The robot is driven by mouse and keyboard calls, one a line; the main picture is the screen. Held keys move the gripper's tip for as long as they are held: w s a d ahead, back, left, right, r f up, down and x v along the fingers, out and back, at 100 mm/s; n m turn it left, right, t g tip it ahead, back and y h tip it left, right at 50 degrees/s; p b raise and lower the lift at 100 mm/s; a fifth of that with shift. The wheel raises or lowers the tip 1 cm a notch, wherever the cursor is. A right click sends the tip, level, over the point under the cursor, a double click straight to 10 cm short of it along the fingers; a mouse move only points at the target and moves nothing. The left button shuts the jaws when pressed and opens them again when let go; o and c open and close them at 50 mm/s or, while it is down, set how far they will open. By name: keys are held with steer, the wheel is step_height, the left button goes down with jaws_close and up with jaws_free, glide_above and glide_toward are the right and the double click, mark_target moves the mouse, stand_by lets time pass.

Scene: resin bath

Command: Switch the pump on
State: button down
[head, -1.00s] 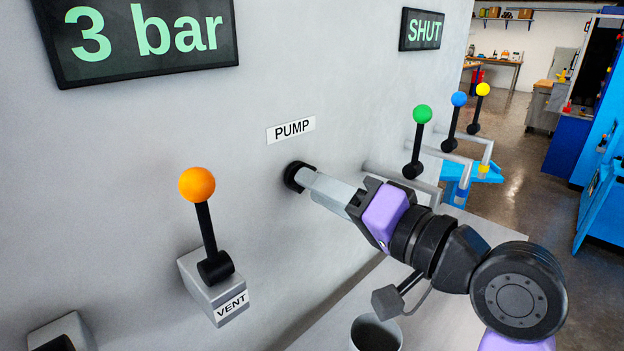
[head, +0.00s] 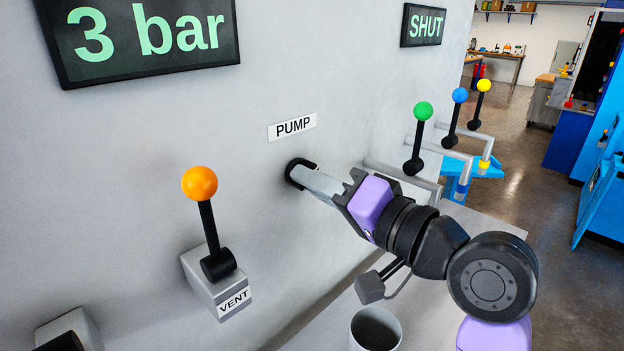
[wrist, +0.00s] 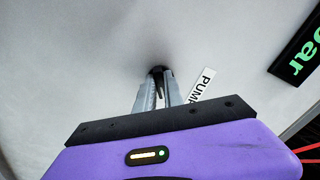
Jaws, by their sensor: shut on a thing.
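The pump control is a small black knob (head: 291,172) on the grey wall, just below the PUMP label (head: 293,127). My gripper (head: 306,178) reaches in from the right with its grey fingers closed around the knob, hiding most of it. In the wrist view the black knob (wrist: 158,72) shows between the two fingertips, against the wall. The PUMP label also shows there, partly cut off by my gripper body.
An orange-topped VENT lever (head: 207,220) stands up at left. Green (head: 419,138), blue (head: 455,118) and yellow (head: 480,105) levers stand at right above pipes. Displays read 3 bar (head: 140,40) and SHUT (head: 425,26). A cup (head: 375,328) stands below my arm.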

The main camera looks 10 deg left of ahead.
steer(key=shift+m+p, duration=0.6)
steer(key=shift+p, duration=0.1)
steer(key=c, duration=1.5)
jaws_free()
steer(key=shift+o, duration=0.2)
steer(key=b+v, duration=0.2)
steer(key=v, duration=0.5)
steer(key=shift+s+d, duration=0.25)
steer(key=shift+d, duration=0.1)
